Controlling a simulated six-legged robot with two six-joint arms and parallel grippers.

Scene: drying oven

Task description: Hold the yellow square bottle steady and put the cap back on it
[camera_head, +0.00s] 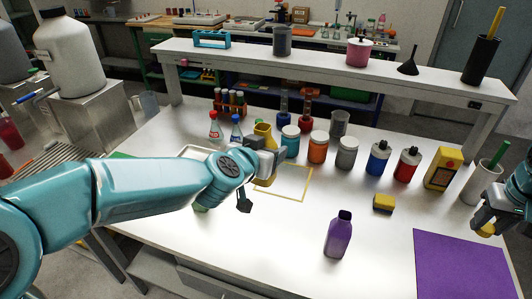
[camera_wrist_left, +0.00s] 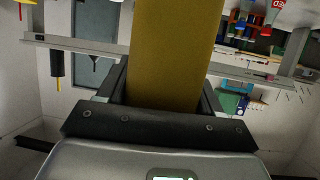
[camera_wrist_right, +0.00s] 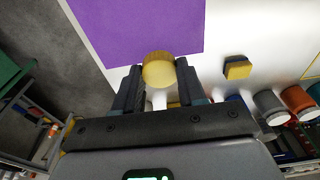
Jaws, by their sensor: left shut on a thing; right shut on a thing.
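The yellow bottle (camera_head: 263,135) stands roughly upright near the middle of the white table, at the left edge of a yellow outlined square. My left gripper (camera_head: 270,162) is shut on it and hides part of its body. In the left wrist view the yellow bottle (camera_wrist_left: 172,55) fills the space between the fingers. My right gripper (camera_head: 490,222) is at the right edge of the head view, shut on the yellow cap (camera_head: 487,230). In the right wrist view the round ribbed cap (camera_wrist_right: 158,70) sits between the fingertips, above the table side near the purple mat.
A purple bottle (camera_head: 339,236) stands at the front, and a yellow sponge (camera_head: 384,202) lies right of it. The purple mat (camera_head: 462,266) covers the front right. Several jars and bottles, including an orange jar (camera_head: 318,148), line the back. The table between sponge and outlined square is clear.

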